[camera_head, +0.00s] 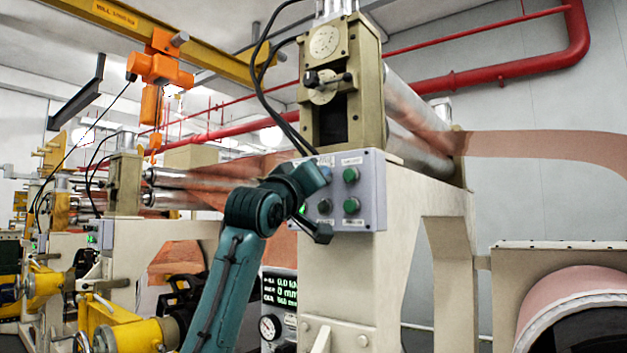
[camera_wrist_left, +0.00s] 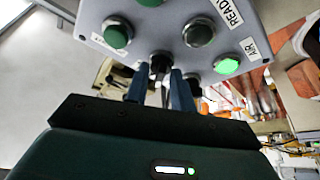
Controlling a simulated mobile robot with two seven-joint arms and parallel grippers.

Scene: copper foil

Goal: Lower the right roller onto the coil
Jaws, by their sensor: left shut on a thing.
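A grey control box (camera_head: 372,200) with green buttons and a black knob (camera_head: 323,206) is mounted on the cream roller stand. My left gripper (camera_head: 312,217) is at the box's front left side. In the left wrist view, the blue fingers of my left gripper (camera_wrist_left: 160,88) are closed around the black knob (camera_wrist_left: 159,64). A lit green lamp (camera_wrist_left: 227,65) is beside the knob. Silver rollers (camera_head: 410,100) sit behind the stand's head, with copper foil (camera_head: 540,147) running out to the right. A copper coil (camera_head: 560,303) is at the lower right. My right gripper is not in view.
The cream stand (camera_head: 345,265) fills the centre. A display with a gauge (camera_head: 279,300) is low beside my left arm. An orange hoist (camera_head: 160,70) hangs at the upper left. Yellow machine parts (camera_head: 130,335) stand at the lower left.

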